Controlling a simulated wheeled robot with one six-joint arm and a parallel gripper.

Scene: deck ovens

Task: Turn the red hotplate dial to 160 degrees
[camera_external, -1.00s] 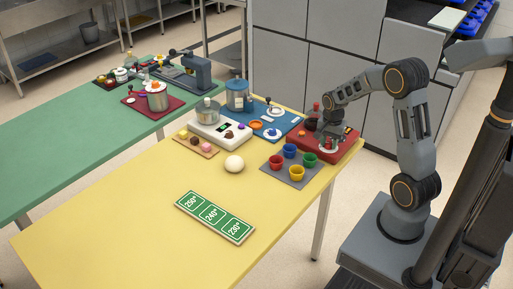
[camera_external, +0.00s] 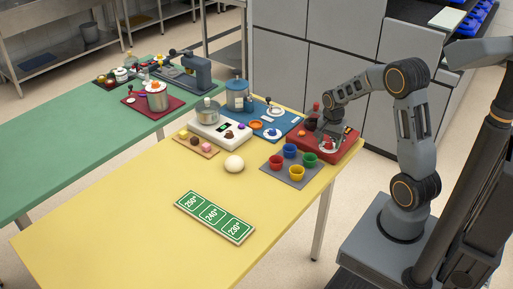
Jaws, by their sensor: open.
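The red hotplate (camera_external: 346,138) sits at the far right corner of the yellow table. A pale round dial (camera_external: 328,148) shows at its front edge; its pointer and scale are too small to read. I cannot tell whether the fingers touch the dial. The gripper and wrist hide part of the hotplate and the dark-topped vessel (camera_external: 312,122) on its left side.
A grey mat (camera_external: 290,180) with several coloured cups lies in front of the hotplate. A blue unit (camera_external: 285,124) and a white scale-like unit (camera_external: 213,133) stand to the left.

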